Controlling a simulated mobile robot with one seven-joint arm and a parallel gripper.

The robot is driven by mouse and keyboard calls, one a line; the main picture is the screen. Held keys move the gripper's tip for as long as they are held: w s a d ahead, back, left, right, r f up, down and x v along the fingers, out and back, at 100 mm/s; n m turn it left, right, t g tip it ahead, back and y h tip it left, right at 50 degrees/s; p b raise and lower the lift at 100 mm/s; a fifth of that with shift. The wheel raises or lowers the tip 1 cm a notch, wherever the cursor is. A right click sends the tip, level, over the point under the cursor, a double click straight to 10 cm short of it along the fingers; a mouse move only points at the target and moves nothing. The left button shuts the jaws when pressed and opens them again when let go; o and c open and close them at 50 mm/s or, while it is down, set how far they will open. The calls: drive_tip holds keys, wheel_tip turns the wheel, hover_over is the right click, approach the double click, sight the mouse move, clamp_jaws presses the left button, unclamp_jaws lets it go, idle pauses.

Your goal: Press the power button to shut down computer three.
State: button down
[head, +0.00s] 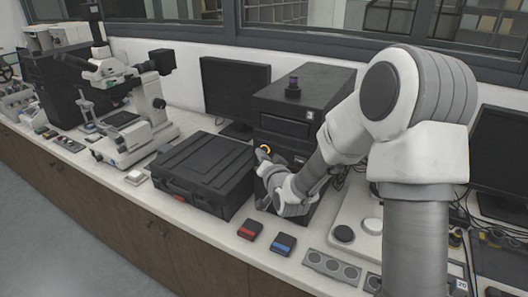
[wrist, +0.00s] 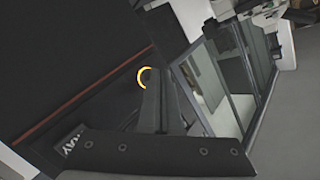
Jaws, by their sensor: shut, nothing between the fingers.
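A black computer tower (head: 318,82) stands on the bench behind my arm. A glowing yellow ring (head: 265,148), which looks like its power button, shows low on the front at the left. The ring also shows in the wrist view (wrist: 143,74), partly covered by my fingertips. My gripper (head: 262,156) is shut and empty, with its tips right at the ring. I cannot tell whether they touch it or whether the button is pushed in. My arm hides the lower front of the tower, and no number three is readable.
A black hard case (head: 203,172) lies just left of my gripper. A monitor (head: 236,92) stands behind it. A small dark object with a purple top (head: 293,88) sits on the tower. Red (head: 250,229) and blue (head: 283,243) marked boxes lie at the bench's front. A microscope (head: 145,105) stands left.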

drive_tip(key=shift+s+a, duration=0.25)
drive_tip(key=shift+s, duration=0.15)
drive_tip(key=shift+s+a, duration=0.1)
drive_tip(key=s+a, duration=0.1)
drive_tip(key=s+b, duration=0.1)
drive_tip(key=s+a+b, duration=0.1)
drive_tip(key=s, duration=0.1)
drive_tip(key=shift+a, duration=0.3)
idle(0.6)
drive_tip(key=s+d+r+n+g+h, duration=0.1)
drive_tip(key=s+d+r+g, duration=0.1)
drive_tip(key=s, duration=0.8)
drive_tip(key=s+d+r+n+g+h, duration=0.1)
drive_tip(key=s+d+g, duration=0.4)
drive_tip(key=s, duration=0.6)
drive_tip(key=s+d+r+n+g+h, duration=0.1)
drive_tip(key=s+d+r+n+g, duration=0.2)
drive_tip(key=s, duration=0.7)
drive_tip(key=shift+s+d+r, duration=0.2)
drive_tip(key=shift+s+d, duration=0.2)
drive_tip(key=shift+d, duration=0.65)
